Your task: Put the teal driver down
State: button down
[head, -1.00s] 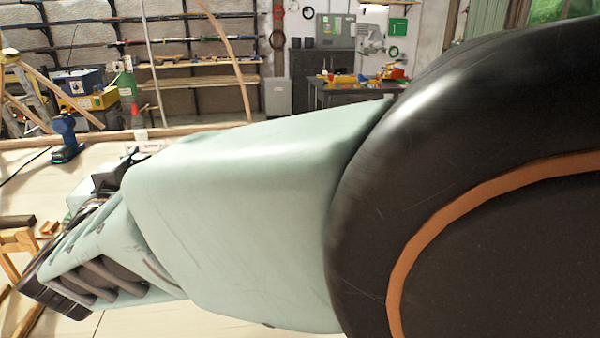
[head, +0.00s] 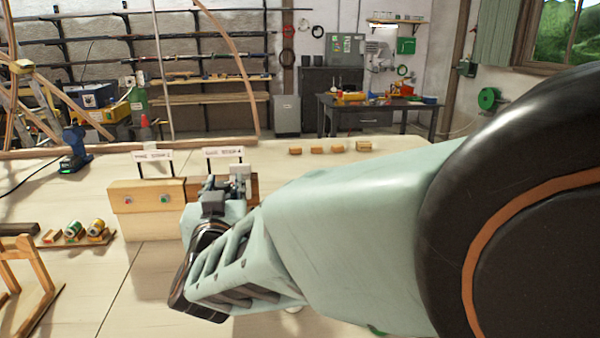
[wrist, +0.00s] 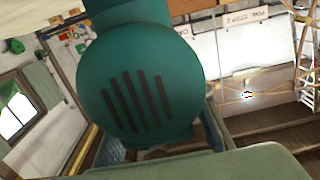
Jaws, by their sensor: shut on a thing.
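The teal driver (wrist: 140,85) fills the middle of the wrist view, its rounded, vented end close to the camera. My gripper (head: 228,188) is shut on it. In the head view my gripper is in front of the wooden block with signs, and my arm hides most of the driver. I cannot tell from these views whether the driver touches the bench. The pale bench (head: 60,200) stretches out below and around my gripper.
The wooden block (head: 145,222) carries two upright signs. A blue driver (head: 75,150) stands at the back left. A rack of spools (head: 88,235) and a wooden frame (head: 22,280) are at the left. Small wooden blocks (head: 316,150) lie in a row at the back.

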jog(key=f, duration=0.1)
jog(key=d+f+b, duration=0.1)
jog(key=f, duration=0.1)
jog(key=w+f, duration=0.1)
jog(key=f, duration=0.1)
jog(key=shift+w+d, duration=0.1)
jog(key=shift+d, duration=0.25)
jog(key=c, duration=1.5)
grip_release()
jog(key=shift+f, duration=0.2)
jog(key=shift+o, duration=0.3)
jog(key=shift+s+d, duration=0.15)
jog(key=shift+s, duration=0.05)
